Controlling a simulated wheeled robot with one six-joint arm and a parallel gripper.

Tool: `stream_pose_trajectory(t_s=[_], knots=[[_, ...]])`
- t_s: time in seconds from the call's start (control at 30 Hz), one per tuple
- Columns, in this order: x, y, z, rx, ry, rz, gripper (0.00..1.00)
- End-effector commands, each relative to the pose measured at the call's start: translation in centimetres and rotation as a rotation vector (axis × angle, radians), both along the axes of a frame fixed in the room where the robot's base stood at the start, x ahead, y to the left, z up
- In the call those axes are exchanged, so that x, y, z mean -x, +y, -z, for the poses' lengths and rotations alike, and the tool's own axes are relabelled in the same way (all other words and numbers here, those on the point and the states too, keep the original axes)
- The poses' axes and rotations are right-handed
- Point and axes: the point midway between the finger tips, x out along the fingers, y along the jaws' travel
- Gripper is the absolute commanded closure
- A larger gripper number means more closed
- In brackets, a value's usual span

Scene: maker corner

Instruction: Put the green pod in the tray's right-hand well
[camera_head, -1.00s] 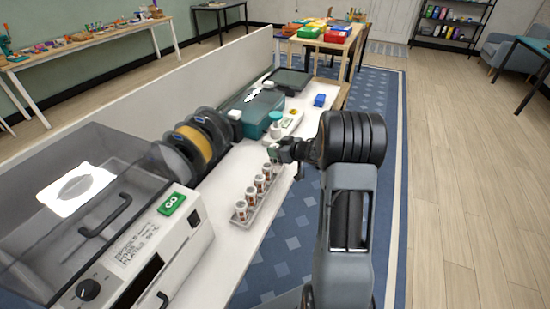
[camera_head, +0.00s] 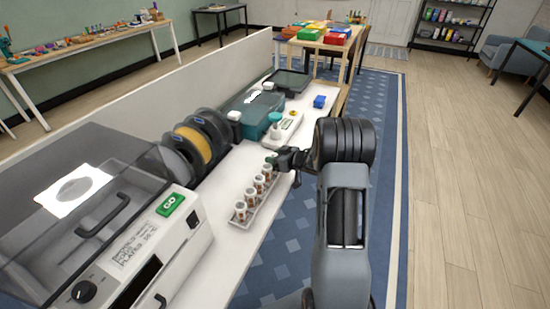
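My gripper (camera_head: 274,161) is over the white bench, at the far end of a narrow light rack (camera_head: 252,214). The rack holds a row of several upright white-and-brown pods (camera_head: 251,195). A small dull-green shape (camera_head: 270,161) shows right at my fingertips and may be the green pod. It is too small to tell whether it is gripped or only beside the fingers. Beyond the gripper is a pale, tray-like base (camera_head: 290,129) with a teal-topped piece (camera_head: 275,117) at its left end. Its wells cannot be made out.
A printer-like machine (camera_head: 135,250) with a clear lid and green GO label fills the near left. Dark and yellow spools (camera_head: 195,145), a teal case (camera_head: 258,112) and a low wall (camera_head: 150,100) line the left.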

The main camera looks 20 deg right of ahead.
Motion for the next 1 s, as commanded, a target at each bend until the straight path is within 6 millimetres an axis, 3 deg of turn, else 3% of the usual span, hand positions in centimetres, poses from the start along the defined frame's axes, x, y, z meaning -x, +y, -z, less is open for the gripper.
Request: stream_pose_trajectory(t_s=[0.37, 1.0], knots=[[0.3, -0.2, -0.5, 0.000, 0.000, 0.001, 0.48], [8.8, -4.7, -4.6, 0.000, -0.001, 0.003, 0.48]])
